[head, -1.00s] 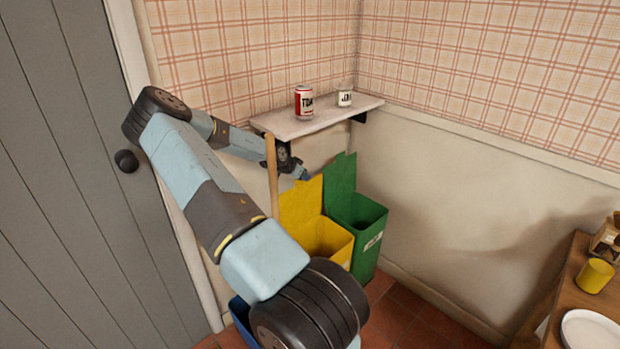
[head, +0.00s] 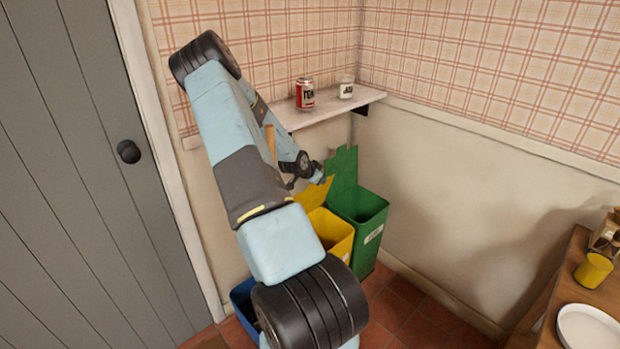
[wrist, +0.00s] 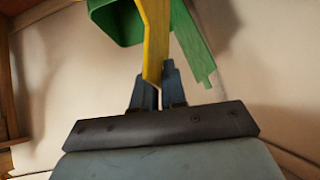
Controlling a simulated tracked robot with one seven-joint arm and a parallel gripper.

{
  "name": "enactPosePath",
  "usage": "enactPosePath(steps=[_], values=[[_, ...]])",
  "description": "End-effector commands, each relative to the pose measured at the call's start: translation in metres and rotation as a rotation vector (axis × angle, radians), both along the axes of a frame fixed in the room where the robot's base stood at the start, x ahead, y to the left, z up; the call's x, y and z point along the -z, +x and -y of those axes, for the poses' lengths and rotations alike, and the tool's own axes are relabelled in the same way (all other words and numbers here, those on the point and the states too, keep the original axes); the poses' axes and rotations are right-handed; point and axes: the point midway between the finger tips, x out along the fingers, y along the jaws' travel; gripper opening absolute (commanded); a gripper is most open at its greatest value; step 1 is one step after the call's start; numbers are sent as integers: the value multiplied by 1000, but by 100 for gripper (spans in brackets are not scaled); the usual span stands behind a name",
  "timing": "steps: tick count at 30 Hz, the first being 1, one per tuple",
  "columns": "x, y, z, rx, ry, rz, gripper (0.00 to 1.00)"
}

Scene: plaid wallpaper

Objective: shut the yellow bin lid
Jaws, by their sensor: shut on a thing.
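The yellow bin (head: 339,243) stands between a green bin and a blue bin in the corner, its mouth partly open to view. Its yellow lid (head: 316,194) is raised at the back and tilted, partly hidden behind my arm. My gripper (head: 319,174) is at the upper edge of this lid. In the wrist view, the lid (wrist: 155,35) shows edge-on as a yellow strip running down between my two fingers (wrist: 157,88), which are closed on it.
The green bin (head: 372,224) has its green lid (head: 343,172) raised, close beside my gripper. The blue bin (head: 240,296) is at the left. A shelf (head: 328,112) above holds a red can (head: 305,94) and a jar (head: 346,88). A table (head: 555,300) is at the right.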

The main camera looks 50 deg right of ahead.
Motion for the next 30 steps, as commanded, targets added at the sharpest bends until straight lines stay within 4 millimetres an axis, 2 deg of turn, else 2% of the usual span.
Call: enactPosePath(steps=[3,12,30], values=[[3,-13,-2,8,6,8,0],[12,-34,-3,10,7,9,0],[28,-64,-7,10,10,8,0]])
